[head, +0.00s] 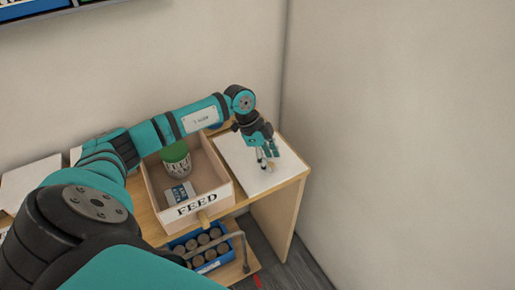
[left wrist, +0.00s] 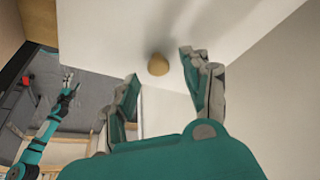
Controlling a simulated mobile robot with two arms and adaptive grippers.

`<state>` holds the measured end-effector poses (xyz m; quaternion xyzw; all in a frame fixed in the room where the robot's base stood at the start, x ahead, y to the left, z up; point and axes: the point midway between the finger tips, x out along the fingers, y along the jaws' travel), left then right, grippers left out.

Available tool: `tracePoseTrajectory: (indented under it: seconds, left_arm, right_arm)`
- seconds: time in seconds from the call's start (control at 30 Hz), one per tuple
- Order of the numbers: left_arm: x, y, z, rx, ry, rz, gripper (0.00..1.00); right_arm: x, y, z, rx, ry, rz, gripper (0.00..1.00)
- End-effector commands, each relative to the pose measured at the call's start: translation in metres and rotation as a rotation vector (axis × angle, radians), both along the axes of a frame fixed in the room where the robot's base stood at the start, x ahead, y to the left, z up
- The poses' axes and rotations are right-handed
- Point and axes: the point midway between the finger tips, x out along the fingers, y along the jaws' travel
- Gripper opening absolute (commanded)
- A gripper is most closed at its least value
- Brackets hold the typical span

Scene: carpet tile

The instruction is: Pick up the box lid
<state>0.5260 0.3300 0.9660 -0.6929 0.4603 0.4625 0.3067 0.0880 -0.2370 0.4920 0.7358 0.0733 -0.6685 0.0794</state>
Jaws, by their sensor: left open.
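The box lid (head: 246,152) is a flat white panel lying on the wooden table, right of an open box. It also fills the top of the left wrist view (left wrist: 110,25), where its round wooden knob (left wrist: 158,64) shows. In the head view the knob (head: 271,167) is partly behind the fingers. My left gripper (head: 267,158) points down over the lid with its fingers apart, one on either side of the knob in the left wrist view. I cannot tell whether they touch it. My right gripper (left wrist: 68,85) shows small at the left of the left wrist view.
The open wooden box marked FEED (head: 197,207) holds a green-topped container (head: 176,160) and a small blue-and-white item (head: 180,193). A blue crate of several round-topped items (head: 207,248) sits on a lower shelf. Walls (head: 400,130) stand behind and to the right. Another white panel (head: 30,180) lies left.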

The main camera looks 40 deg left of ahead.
Motion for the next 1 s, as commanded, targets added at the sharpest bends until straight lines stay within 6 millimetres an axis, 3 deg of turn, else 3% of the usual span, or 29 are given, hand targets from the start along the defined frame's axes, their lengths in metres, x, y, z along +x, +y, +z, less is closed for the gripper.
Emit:
tracePoseTrajectory:
  seconds: [0.13,0.37,0.77,1.0]
  left_arm:
    - [0.002,-0.004,-0.013,0.001,0.001,0.001,0.48]
    - [0.002,-0.005,-0.016,0.001,0.000,0.001,0.48]
    - [0.002,-0.004,-0.016,0.001,0.000,0.001,0.00]
    - [0.002,-0.004,-0.015,0.001,0.000,0.001,0.00]
  right_arm:
    - [0.000,0.000,0.005,0.000,0.001,0.000,0.79]
    - [-0.001,0.000,0.004,0.000,0.002,0.000,0.79]
    - [-0.002,0.002,0.004,0.002,0.005,-0.001,0.79]
    - [-0.003,0.003,0.004,0.003,0.005,-0.002,0.79]
